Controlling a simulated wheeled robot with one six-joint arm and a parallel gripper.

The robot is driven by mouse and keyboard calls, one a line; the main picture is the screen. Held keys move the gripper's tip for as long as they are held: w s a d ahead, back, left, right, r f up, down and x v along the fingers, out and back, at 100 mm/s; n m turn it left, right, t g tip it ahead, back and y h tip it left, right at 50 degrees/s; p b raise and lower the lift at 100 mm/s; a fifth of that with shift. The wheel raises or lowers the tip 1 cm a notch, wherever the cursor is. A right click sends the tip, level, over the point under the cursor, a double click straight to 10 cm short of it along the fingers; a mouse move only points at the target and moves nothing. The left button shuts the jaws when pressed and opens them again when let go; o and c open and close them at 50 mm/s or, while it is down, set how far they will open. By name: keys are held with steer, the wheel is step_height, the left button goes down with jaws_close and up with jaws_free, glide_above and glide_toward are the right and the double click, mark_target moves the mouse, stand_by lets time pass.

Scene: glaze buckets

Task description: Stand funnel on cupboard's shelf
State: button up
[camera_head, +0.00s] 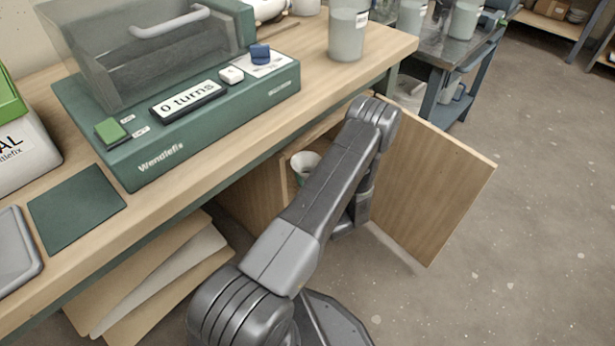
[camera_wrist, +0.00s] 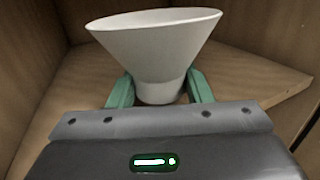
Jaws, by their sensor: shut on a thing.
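The white funnel (camera_wrist: 158,50) is between the two green fingers of my gripper (camera_wrist: 160,90) in the wrist view. The fingers are shut on its narrower lower part, and its wide mouth faces up, slightly tilted in the picture. The cupboard's wooden shelf (camera_wrist: 255,78) lies below and behind it, with wooden walls around. I cannot tell whether the funnel's base touches the shelf. In the head view the funnel (camera_head: 304,163) shows partly inside the open cupboard (camera_head: 262,195) under the bench. My arm hides much of the opening and the gripper there.
The cupboard door (camera_head: 425,180) stands open to the right of my arm. The bench top (camera_head: 300,50) above carries a green machine (camera_head: 215,115) and a grey bucket (camera_head: 347,35). Sheets of board (camera_head: 165,275) lean under the bench at left. Floor at right is clear.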

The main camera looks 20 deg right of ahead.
steer(key=shift+f+b, duration=0.35)
steer(key=shift+b, duration=0.1)
steer(key=shift+f+b, duration=0.25)
steer(key=shift+b, duration=0.05)
steer(key=o, duration=1.1)
steer(key=shift+s+f, duration=0.1)
steer(key=shift+c, duration=0.2)
steer(key=shift+a, duration=0.1)
steer(key=shift+r+p, duration=0.5)
steer(key=shift+p, duration=0.15)
steer(key=shift+s+p, duration=0.3)
steer(key=s+p, duration=0.1)
steer(key=s, duration=1)
steer(key=shift+p, duration=0.35)
